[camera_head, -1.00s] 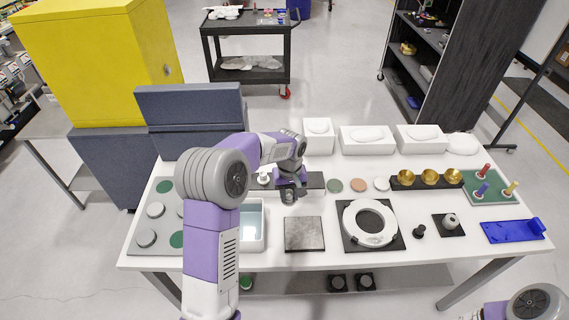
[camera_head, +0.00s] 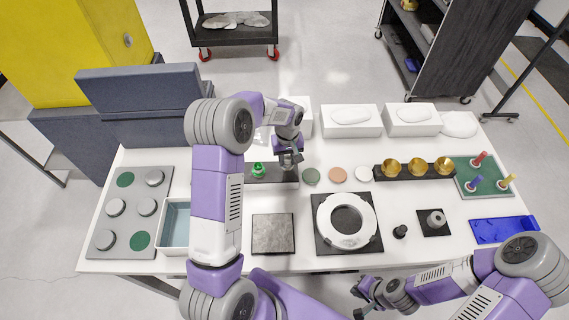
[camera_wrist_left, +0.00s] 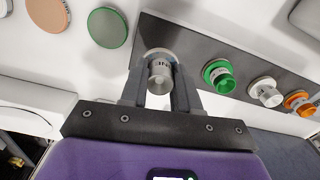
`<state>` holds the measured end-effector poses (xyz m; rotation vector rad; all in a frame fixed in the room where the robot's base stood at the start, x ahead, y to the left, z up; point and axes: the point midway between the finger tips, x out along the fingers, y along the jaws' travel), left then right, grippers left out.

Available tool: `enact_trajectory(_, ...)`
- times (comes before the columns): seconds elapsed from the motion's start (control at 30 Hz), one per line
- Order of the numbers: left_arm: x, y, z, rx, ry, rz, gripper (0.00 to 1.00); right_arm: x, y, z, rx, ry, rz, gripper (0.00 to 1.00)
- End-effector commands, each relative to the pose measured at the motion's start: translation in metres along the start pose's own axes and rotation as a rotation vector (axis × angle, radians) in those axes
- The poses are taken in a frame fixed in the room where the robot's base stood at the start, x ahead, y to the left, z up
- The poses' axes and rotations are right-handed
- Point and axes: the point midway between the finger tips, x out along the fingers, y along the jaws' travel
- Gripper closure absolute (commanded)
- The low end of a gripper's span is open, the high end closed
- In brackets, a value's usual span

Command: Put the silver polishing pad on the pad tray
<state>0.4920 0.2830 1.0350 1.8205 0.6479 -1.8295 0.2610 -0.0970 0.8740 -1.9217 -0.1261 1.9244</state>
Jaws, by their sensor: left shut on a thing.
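The silver polishing pad (camera_wrist_left: 159,76) has a knurled metal knob and a round base. My left gripper (camera_wrist_left: 158,90) is shut on its knob, and the gripper also shows in the head view (camera_head: 290,160). The pad is at one end of a long dark strip (camera_wrist_left: 195,40), which looks like the pad tray and also shows in the head view (camera_head: 284,174). I cannot tell whether the base touches the strip. Green (camera_wrist_left: 218,76), white (camera_wrist_left: 266,92) and orange (camera_wrist_left: 299,103) knobbed pads stand along the strip. My right gripper (camera_head: 362,298) is empty at the table's front edge, its fingers apart.
Green (camera_head: 311,176), copper (camera_head: 338,174) and white (camera_head: 362,174) discs lie right of the strip. A dark square plate (camera_head: 273,233) and a white ring fixture (camera_head: 346,220) lie in front. White blocks (camera_head: 352,120) stand behind. A pale bin (camera_head: 175,223) is left.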

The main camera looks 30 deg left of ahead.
Motion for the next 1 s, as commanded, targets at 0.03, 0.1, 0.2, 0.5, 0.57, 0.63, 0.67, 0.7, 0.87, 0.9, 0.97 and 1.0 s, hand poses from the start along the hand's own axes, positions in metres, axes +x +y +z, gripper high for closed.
enact_trajectory(0.03, 0.004, 0.000, 0.000, 0.000, -0.002, -0.001, 0.96, 0.000, 0.000, 0.000, 0.000, 0.001, 0.000, 1.00)
enact_trajectory(0.1, 0.012, -0.001, 0.001, 0.001, -0.003, -0.002, 0.96, -0.001, 0.000, 0.000, 0.000, 0.001, 0.000, 1.00)
enact_trajectory(0.2, 0.027, -0.001, 0.001, 0.001, -0.004, -0.003, 0.96, -0.002, -0.001, 0.000, 0.000, 0.001, 0.000, 1.00)
enact_trajectory(0.5, 0.037, 0.000, 0.000, 0.000, 0.000, 0.000, 0.96, -0.002, -0.001, 0.000, 0.000, 0.001, 0.000, 1.00)
enact_trajectory(0.57, 0.038, 0.000, 0.000, 0.000, 0.000, 0.000, 0.96, -0.001, -0.001, 0.000, 0.000, 0.001, 0.000, 1.00)
enact_trajectory(0.63, 0.040, 0.000, 0.000, 0.001, 0.000, 0.000, 0.96, 0.001, 0.000, 0.000, 0.000, 0.001, 0.000, 1.00)
enact_trajectory(0.67, 0.042, 0.000, 0.000, 0.001, 0.000, 0.000, 0.96, 0.002, 0.001, 0.000, 0.000, 0.001, 0.000, 1.00)
enact_trajectory(0.7, 0.041, 0.000, 0.000, 0.001, 0.000, -0.001, 0.65, 0.002, 0.001, 0.000, 0.000, 0.001, 0.000, 1.00)
enact_trajectory(0.87, 0.040, 0.000, 0.000, 0.001, -0.001, -0.001, 0.44, 0.001, 0.000, 0.000, 0.000, 0.001, 0.000, 1.00)
enact_trajectory(0.9, 0.040, 0.000, 0.000, 0.001, -0.001, -0.001, 0.44, 0.001, 0.000, 0.000, 0.000, 0.001, 0.000, 1.00)
enact_trajectory(0.97, 0.040, 0.000, 0.000, 0.001, -0.001, -0.001, 0.44, 0.001, 0.000, 0.000, 0.000, 0.001, 0.000, 1.00)
enact_trajectory(1.0, 0.040, 0.000, 0.000, 0.001, -0.001, -0.001, 0.44, 0.001, 0.000, 0.000, 0.000, 0.001, 0.000, 1.00)
